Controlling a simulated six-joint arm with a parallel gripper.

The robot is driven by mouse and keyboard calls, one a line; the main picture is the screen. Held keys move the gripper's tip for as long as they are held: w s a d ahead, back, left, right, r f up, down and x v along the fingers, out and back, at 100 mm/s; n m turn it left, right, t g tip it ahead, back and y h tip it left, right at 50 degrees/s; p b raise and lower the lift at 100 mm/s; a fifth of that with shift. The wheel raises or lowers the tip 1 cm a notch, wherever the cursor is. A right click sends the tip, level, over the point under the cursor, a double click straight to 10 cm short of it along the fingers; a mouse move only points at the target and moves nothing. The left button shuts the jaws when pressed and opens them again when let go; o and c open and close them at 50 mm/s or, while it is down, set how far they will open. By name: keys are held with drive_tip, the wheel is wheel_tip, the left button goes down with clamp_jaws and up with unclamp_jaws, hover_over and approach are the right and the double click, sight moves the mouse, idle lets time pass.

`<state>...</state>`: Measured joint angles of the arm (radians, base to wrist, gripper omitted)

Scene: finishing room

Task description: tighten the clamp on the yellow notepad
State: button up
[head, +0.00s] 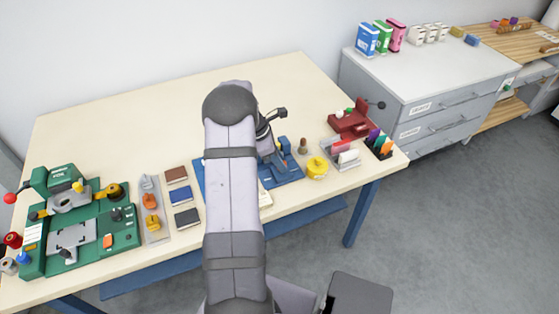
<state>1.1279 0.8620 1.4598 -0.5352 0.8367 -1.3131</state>
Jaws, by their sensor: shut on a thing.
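My gripper (266,146) is partly in view just right of my forearm, low over a blue fixture (289,172) on the table. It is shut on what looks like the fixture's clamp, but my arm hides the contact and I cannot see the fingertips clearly. A small blue upright part (285,145) stands right beside the gripper.
A green fixture (119,225) fills the table's left end. Brown, blue and dark pads (180,197) lie left of my arm. A yellow round pot (317,168), a card tray (343,155) and a red device (350,124) stand to the right. The table's back (160,120) is clear.

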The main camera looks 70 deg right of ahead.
drive_tip(key=m+y, duration=0.1)
drive_tip(key=m, duration=0.3)
drive_tip(key=m+y, duration=0.1)
drive_tip(key=m, duration=0.1)
drive_tip(key=shift+w+d+m+g+y, duration=0.1)
drive_tip(key=shift+d+m+g+y, duration=0.2)
drive_tip(key=m+y, duration=0.1)
drive_tip(key=m, duration=0.2)
drive_tip(key=m+y+b, duration=0.1)
drive_tip(key=m, duration=0.2)
drive_tip(key=shift+d, duration=0.15)
drive_tip(key=shift+m, duration=0.3)
drive_tip(key=o, duration=1)
drive_tip(key=shift+o, duration=0.2)
drive_tip(key=shift+r, duration=0.15)
wheel_tip(320, 180, up, 10)
drive_tip(key=shift+p, duration=0.45)
